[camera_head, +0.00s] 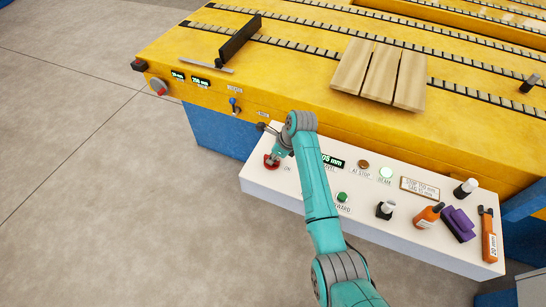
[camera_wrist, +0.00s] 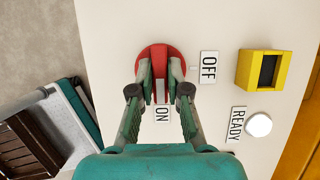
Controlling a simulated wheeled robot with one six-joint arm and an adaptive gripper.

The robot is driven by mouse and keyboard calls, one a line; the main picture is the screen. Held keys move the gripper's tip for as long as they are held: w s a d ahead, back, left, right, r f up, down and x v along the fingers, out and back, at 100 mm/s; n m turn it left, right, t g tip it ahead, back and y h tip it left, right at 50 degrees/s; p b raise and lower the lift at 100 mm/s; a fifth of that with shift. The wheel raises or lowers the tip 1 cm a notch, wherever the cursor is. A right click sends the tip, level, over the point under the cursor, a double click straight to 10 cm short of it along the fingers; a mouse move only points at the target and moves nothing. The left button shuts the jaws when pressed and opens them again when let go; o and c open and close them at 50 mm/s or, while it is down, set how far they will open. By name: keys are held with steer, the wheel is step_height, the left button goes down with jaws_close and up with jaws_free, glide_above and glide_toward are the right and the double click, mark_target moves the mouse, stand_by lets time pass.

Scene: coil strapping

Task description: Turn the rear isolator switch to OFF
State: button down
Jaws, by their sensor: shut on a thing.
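The isolator switch is a round red knob (camera_wrist: 152,54) on a pale panel in the wrist view, with a red grip bar between my fingertips. My gripper (camera_wrist: 160,75) is shut on that bar, one finger on each side. The bar lies in line with the ON label (camera_wrist: 162,113) below it. The OFF label (camera_wrist: 208,67) is to the right of the knob. In the head view, my gripper (camera_head: 277,155) is at the red switch (camera_head: 270,162) at the left end of the white panel. The fingers hide part of the knob.
A yellow box with a dark window (camera_wrist: 262,70) and a white READY lamp (camera_wrist: 259,125) are right of the switch. The yellow machine (camera_head: 190,45) stands behind.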

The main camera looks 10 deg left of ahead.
steer(key=n+g, duration=0.1)
steer(key=n, duration=0.2)
steer(key=shift+w+n, duration=0.1)
steer(key=shift+n, duration=0.3)
steer(key=n+g, duration=0.2)
steer(key=n, duration=0.2)
steer(key=shift+w+n, duration=0.1)
steer(key=shift+n, duration=0.2)
steer(key=n+g+h, duration=0.1)
steer(key=n, duration=0.3)
steer(key=shift+n+g, duration=0.3)
steer(key=shift+g, duration=0.1)
steer(key=shift+n+h, duration=0.5)
steer(key=shift+n, duration=0.6)
steer(key=shift+n+g+h, duration=0.3)
steer(key=shift+n, duration=0.4)
